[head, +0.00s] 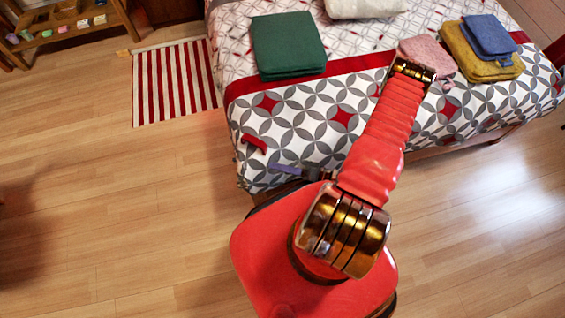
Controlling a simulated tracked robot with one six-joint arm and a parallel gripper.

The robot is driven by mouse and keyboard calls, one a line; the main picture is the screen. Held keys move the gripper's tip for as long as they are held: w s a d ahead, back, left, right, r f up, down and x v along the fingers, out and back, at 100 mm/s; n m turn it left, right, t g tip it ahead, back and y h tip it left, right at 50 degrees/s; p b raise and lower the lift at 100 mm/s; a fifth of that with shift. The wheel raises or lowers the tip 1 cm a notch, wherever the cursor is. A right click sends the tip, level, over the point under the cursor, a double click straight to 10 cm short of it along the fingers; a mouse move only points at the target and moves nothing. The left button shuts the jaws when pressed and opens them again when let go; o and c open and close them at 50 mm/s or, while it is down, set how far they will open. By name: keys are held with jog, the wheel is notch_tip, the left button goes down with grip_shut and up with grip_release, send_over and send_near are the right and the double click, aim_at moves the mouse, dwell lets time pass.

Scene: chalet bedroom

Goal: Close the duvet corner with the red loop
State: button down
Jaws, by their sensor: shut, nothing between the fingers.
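The duvet (345,148) covers the bed, with a grey and white circle pattern, red diamonds and a red band. Its near left corner hangs at the bed's foot. A small red strip (254,143), which looks like the red loop, lies on the duvet near that corner. A small grey-violet strip (286,168) lies just below and right of it. I cannot tell whether either is fastened. My gripper (413,70) is at the far end of my red arm, over the bed beside the pink cloth, well right of the red strip. It is shut and empty; its fingertips are not clear.
A green folded cloth (288,45), a pink cloth (425,52) and a blue cloth (488,35) on a mustard one (480,58) lie on the bed. A striped rug (173,80) and wooden shelf (65,28) are left. The left floor is clear.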

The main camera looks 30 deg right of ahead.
jog(key=shift+f, duration=0.35)
dwell(0.3)
jog(key=shift+d, duration=0.1)
